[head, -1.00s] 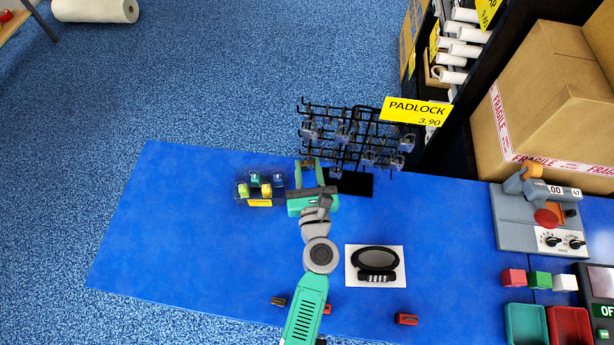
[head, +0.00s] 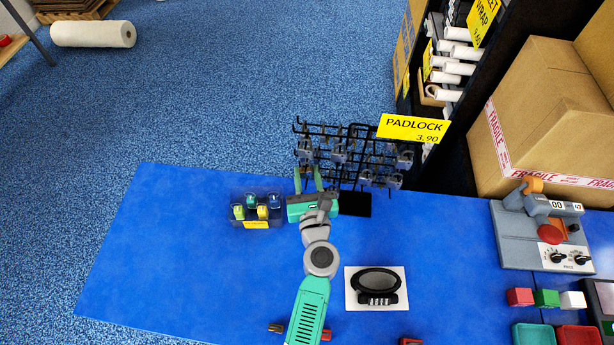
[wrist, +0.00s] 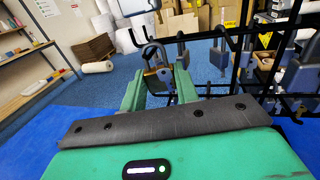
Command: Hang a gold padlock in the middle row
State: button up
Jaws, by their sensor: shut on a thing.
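A padlock with a gold-coloured body (wrist: 160,78) and a grey shackle is upright between my fingertips in the wrist view. My gripper (wrist: 158,92) is shut on its body; the shackle stands up above the fingers. In the head view my gripper (head: 308,180) is at the left end of the black wire rack (head: 350,128), low in front of it. The rack has rows of hooks, and several grey-blue padlocks (head: 366,178) hang on it, mostly toward the middle and right. In the wrist view a hook tip (wrist: 134,40) shows close to the shackle; I cannot tell whether they touch.
A yellow PADLOCK sign (head: 413,128) is at the rack's upper right. A clear tray (head: 256,222) with several coloured items stands left of my gripper. A black oval object (head: 377,281) lies on a white card to the right. The blue table's left part is clear.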

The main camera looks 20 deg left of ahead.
dwell(0.3)
jog(key=o, duration=1)
jog(key=p+v, duration=0.1)
jog(key=v, duration=0.7)
jog(key=shift+w, duration=0.1)
